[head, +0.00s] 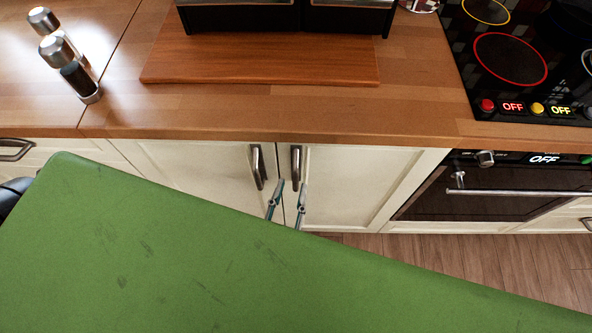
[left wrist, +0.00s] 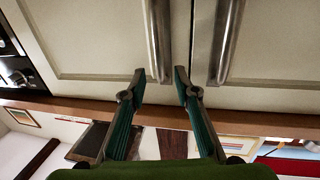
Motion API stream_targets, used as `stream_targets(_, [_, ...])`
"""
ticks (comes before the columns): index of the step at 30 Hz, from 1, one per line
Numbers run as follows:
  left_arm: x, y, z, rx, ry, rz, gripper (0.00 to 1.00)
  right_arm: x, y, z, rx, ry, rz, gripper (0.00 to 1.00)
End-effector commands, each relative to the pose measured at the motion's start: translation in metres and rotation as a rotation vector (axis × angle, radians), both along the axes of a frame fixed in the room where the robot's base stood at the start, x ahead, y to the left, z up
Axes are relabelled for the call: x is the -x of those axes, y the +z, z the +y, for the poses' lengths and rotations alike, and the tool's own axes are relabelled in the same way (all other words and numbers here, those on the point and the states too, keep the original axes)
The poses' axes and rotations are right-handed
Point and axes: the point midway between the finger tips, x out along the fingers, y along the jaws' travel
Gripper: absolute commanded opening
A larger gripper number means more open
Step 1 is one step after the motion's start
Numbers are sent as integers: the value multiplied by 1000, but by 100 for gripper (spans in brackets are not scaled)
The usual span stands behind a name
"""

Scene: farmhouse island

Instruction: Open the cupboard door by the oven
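The cream cupboard door by the oven (head: 345,190) is closed and has an upright metal handle (head: 296,160). The same handle shows in the left wrist view (left wrist: 158,35). My left gripper (head: 290,186) is open, with its two fingertips apart near the lower end of this handle. In the left wrist view the handle's end lies in line with the gap between the fingertips (left wrist: 160,78); I cannot tell whether they touch it. My green arm hides the lower part of the doors in the head view. My right gripper is not in view.
A second closed door (head: 200,172) with its own handle (head: 258,166) is just left. The oven (head: 490,190) is on the right, below the hob (head: 515,60). The wooden worktop (head: 240,112) overhangs the doors and carries a board (head: 260,62) and two mills.

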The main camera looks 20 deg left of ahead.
Motion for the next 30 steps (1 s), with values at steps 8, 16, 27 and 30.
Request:
stream_targets(8, [-44, 1, 4, 0, 0, -1, 28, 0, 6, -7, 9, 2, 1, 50])
stream_targets(16, [-53, 0, 5, 0, 0, 0, 28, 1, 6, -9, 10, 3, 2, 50])
stream_targets(27, [-53, 0, 5, 0, 1, 0, 0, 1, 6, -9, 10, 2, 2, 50])
stream_targets(30, [-52, 0, 5, 0, 1, 0, 0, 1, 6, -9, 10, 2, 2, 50])
